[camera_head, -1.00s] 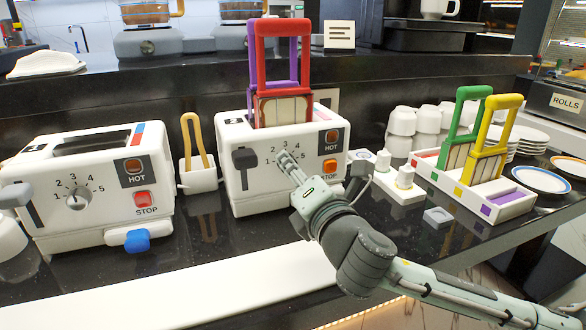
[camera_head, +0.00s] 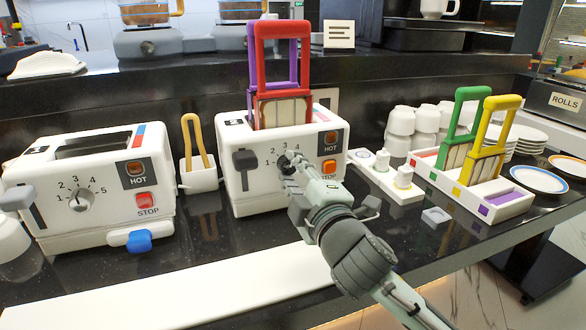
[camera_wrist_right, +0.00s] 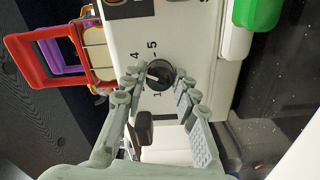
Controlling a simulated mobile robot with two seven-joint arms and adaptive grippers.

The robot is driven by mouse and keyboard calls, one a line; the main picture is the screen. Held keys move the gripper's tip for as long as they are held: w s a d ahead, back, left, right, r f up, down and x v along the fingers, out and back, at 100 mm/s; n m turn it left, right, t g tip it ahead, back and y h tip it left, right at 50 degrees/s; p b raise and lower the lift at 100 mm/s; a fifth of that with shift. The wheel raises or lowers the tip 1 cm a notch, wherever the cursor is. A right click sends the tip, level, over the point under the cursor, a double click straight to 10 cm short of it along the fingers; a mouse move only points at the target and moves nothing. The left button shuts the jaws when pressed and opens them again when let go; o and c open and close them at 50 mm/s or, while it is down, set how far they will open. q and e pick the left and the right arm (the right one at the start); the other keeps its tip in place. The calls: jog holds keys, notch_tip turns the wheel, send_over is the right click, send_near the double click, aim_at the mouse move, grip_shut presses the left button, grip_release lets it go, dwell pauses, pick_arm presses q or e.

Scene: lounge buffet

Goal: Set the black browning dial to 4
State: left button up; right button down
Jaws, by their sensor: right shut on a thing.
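The black browning dial (camera_head: 284,161) is on the front of the right-hand white toaster (camera_head: 240,197), amid printed numbers. It also shows in the right wrist view (camera_wrist_right: 162,73), where 4, 5 and 1 are readable around it. A pale pointer mark on it faces left there, toward the number side; its exact number is unclear. My right gripper (camera_head: 290,165) is shut on the dial, one finger on each side in the wrist view (camera_wrist_right: 158,83). The fingers hide part of the dial and numbers. My left gripper is not in view.
A black lever (camera_head: 244,160) is left of the dial; the HOT (camera_head: 331,140) and STOP (camera_head: 329,167) buttons are right. Red and purple tongs-like holders (camera_head: 281,60) stand in the toaster. Another toaster (camera_head: 92,215) is left. A rack with green and yellow holders (camera_head: 487,190) is right.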

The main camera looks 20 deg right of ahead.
jog(key=shift+m, duration=1.1)
jog(key=c, duration=1.2)
grip_release()
notch_tip(320, 180, up, 10)
jog(key=shift+r, duration=0.1)
jog(key=shift+w, duration=0.1)
